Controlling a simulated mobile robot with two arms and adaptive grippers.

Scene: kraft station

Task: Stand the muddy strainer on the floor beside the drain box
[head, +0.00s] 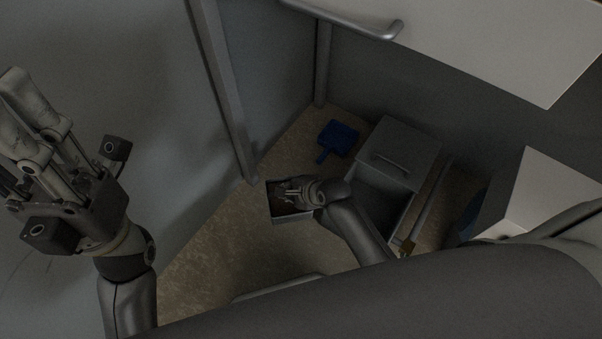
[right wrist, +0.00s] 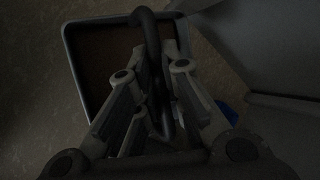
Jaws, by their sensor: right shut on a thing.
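The muddy strainer (head: 292,219) is a grey, open, square tray with brown matter inside, left of the drain box. My right gripper (head: 288,191) is over it and, in the right wrist view (right wrist: 155,95), shut on its dark curved handle (right wrist: 150,40). The strainer's pale rim (right wrist: 72,55) also shows there. It looks level; whether its base touches the floor I cannot tell. The grey drain box (head: 400,210) stands open, a lid with a handle (head: 398,147) at its back. My left gripper (head: 25,120) is raised at the left, empty; its fingertips are partly unclear.
Bare brown floor (head: 215,250) lies left and in front of the strainer. A blue dustpan (head: 340,137) lies behind it. A wall and post (head: 228,100) stand close on the left. A white cabinet with a bar handle (head: 370,34) overhangs the back right.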

